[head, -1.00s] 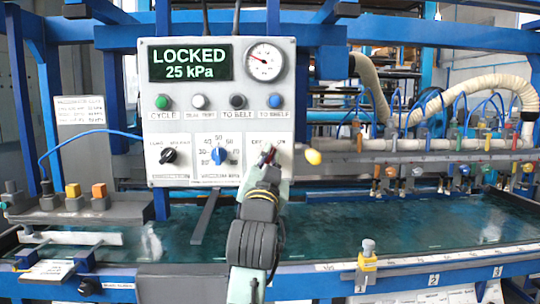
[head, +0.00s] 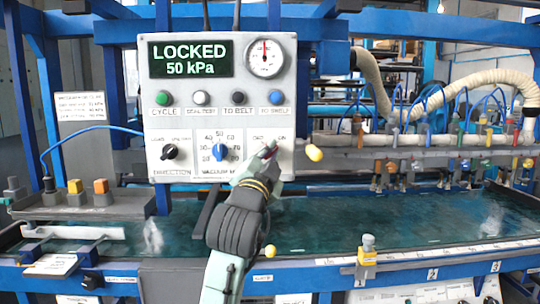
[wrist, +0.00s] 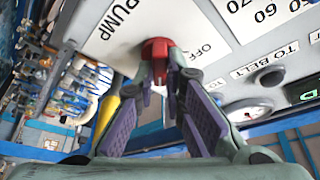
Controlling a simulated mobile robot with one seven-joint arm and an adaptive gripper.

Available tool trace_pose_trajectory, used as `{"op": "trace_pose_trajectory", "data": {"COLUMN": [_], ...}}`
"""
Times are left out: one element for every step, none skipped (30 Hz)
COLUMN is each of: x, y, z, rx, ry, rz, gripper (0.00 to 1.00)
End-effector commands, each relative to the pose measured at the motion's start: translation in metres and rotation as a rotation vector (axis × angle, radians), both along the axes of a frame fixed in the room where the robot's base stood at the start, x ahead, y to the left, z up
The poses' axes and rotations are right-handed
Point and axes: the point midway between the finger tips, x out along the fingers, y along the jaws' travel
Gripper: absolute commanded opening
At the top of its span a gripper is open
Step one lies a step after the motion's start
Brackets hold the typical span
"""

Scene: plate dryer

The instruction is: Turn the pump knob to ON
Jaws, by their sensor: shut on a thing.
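The red pump knob (wrist: 157,48) is on the light grey control panel (head: 185,118), at its lower right. In the wrist view the "PUMP" label is to its upper left and "OFF" to its right. My gripper (wrist: 160,68) is shut on the red knob, with one finger on each side. In the head view my gripper (head: 271,152) reaches up from below and hides most of the knob. The "OFF" and "ON" labels show just above it. The exact pointing of the knob is hard to tell.
The display (head: 190,59) reads LOCKED, 50 kPa, and the gauge (head: 265,57) needle points about straight up. A blue vacuum knob (head: 220,152) and a black direction knob (head: 170,152) are to the left.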

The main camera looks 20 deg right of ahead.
Motion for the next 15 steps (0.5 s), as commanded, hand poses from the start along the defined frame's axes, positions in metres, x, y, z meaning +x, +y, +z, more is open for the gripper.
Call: {"op": "trace_pose_trajectory", "data": {"x": [0.0008,0.0008,0.0008,0.0008,0.0008,0.0008,0.0008,0.0008,0.0008,0.0007,0.0007,0.0007,0.0006,0.0006,0.0006], "y": [0.0006,0.0006,0.0006,0.0006,0.0007,0.0007,0.0007,0.0007,0.0007,0.0005,0.0006,0.0005,0.0005,0.0005,0.0006], "z": [0.0018,0.0018,0.0018,0.0018,0.0019,0.0019,0.0017,0.0017,0.0015,0.0014,0.0012,0.0012,0.001,0.001,0.0008], "rx": [0.0,0.0,0.0,0.0,0.0,0.0,-0.001,-0.001,-0.001,-0.001,0.0,-0.001,-0.001,-0.001,-0.001], "ry": [-0.004,-0.004,-0.004,-0.004,-0.004,-0.004,-0.003,-0.003,-0.003,-0.003,-0.003,-0.002,-0.001,-0.001,-0.001], "rz": [0.003,0.003,0.003,0.003,0.004,0.004,0.003,0.003,0.003,0.003,0.002,0.002,0.003,0.003,0.003], "gripper": [0.0,0.0,0.0,0.0,0.11,0.14,0.16,0.18,0.21,0.23,0.25,0.27,0.29,0.31,0.31]}}
